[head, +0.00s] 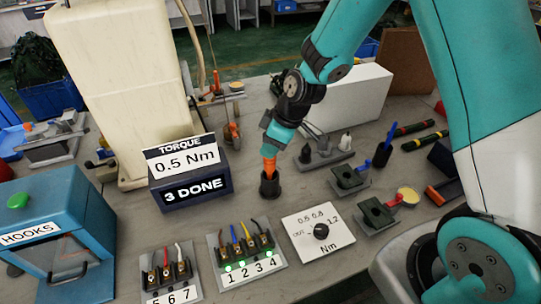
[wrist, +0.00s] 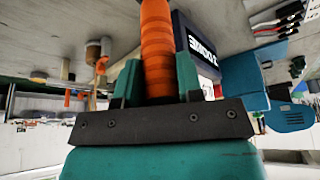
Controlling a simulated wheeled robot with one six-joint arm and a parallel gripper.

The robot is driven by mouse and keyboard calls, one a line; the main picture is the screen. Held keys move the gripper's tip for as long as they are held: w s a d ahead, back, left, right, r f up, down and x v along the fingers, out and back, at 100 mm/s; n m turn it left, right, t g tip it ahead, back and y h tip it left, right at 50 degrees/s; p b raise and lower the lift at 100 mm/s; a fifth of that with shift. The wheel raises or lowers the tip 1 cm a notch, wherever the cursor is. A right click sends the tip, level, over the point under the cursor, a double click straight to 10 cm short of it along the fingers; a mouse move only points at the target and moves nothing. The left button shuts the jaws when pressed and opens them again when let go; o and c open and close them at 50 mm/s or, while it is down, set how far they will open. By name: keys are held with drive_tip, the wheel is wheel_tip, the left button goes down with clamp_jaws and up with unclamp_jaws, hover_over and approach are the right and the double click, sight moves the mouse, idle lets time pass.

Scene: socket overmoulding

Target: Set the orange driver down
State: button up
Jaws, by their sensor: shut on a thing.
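The orange driver (head: 269,160) is upright at the end of my arm in the head view, with its lower end at a dark round holder (head: 270,187) on the table. I cannot tell how deep its tip sits in the holder. In the wrist view my gripper (wrist: 158,85) has its two teal fingers on either side of the ribbed orange handle (wrist: 157,40), shut on it. The torque display (head: 188,171) reads 0.5 Nm and 3 DONE.
A torque dial plate (head: 318,232) lies in front of the holder. Terminal block plates marked 1 to 4 (head: 245,262) and 5 to 7 (head: 172,283) stand at the front. Dark green fixtures (head: 376,214) are at right. The blue HOOKS machine (head: 55,240) is at left.

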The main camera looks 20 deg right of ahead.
drive_tip(key=shift+f, duration=2.25)
drive_tip(key=shift+f, duration=0.2)
drive_tip(key=o, duration=1)
drive_tip(key=shift+r, duration=0.1)
